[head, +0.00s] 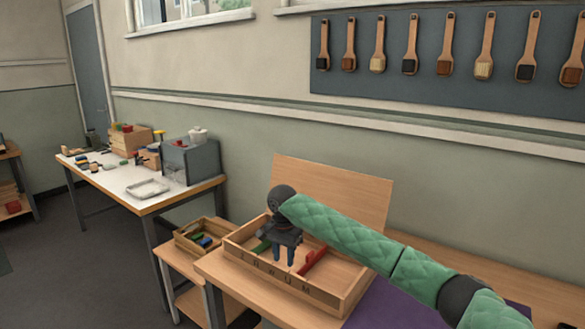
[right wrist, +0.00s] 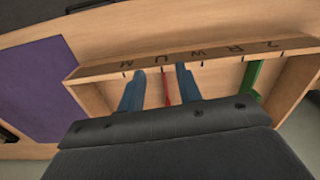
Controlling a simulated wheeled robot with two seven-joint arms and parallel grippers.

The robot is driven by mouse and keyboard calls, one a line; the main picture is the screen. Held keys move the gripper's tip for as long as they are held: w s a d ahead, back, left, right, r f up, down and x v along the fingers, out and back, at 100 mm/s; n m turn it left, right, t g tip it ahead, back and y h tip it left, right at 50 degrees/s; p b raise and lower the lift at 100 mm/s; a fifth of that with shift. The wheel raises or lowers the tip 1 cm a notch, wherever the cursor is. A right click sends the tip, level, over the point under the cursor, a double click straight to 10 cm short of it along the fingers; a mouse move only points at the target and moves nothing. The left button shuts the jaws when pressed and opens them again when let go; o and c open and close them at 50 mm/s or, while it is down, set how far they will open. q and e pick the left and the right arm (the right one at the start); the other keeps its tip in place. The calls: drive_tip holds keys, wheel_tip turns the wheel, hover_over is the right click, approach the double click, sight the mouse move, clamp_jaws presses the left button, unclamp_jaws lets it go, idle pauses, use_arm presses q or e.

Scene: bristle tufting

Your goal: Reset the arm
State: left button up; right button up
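My right gripper (head: 284,256) hangs fingers-down over the open wooden box (head: 240,255). Its blue fingers stand apart with a gap between them, and it looks empty. In the right wrist view the gripper (right wrist: 160,85) shows the box's marked front wall (right wrist: 215,55) beyond the fingertips. A red strip (head: 314,260) lies in the box to the right of the fingers. In the wrist view the red strip (right wrist: 166,88) shows through the finger gap, apart from both fingers. A green strip (head: 262,246) lies left of the gripper. My left gripper is not in view.
A wooden board (head: 345,190) stands behind the box. A purple mat (head: 385,308) lies to its right. A small crate (head: 190,240) of coloured pieces stands to the left. Farther left is a white-topped table (head: 115,185) with boxes. Brushes hang on a wall panel (head: 340,85).

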drive_tip(key=a+r+n+t, duration=0.2)
drive_tip(key=r+n+t, duration=0.1)
drive_tip(key=r+n, duration=0.45)
drive_tip(key=a+r+n+t, duration=0.2)
drive_tip(key=r+n+t, duration=0.2)
drive_tip(key=r+n, duration=0.3)
drive_tip(key=s+d+r+n+t+y, duration=0.1)
drive_tip(key=s+d+r+t+y, duration=0.15)
drive_tip(key=s+r, duration=0.35)
drive_tip(key=s+d+f+m+g, duration=0.1)
drive_tip(key=s+d+f+m, duration=0.2)
drive_tip(key=s+d+f, duration=0.8)
drive_tip(key=s+d+f+m+g, duration=0.1)
drive_tip(key=s+d+f+m, duration=0.2)
drive_tip(key=s+d+f, duration=0.75)
drive_tip(key=s+f+m+g+h, duration=0.1)
drive_tip(key=s+f+g, duration=0.5)
drive_tip(key=s+f, duration=1.8)
drive_tip(key=s+a, duration=0.1)
drive_tip(key=s, duration=0.3)
drive_tip(key=shift+s+f, duration=0.3)
drive_tip(key=shift+f, duration=0.1)
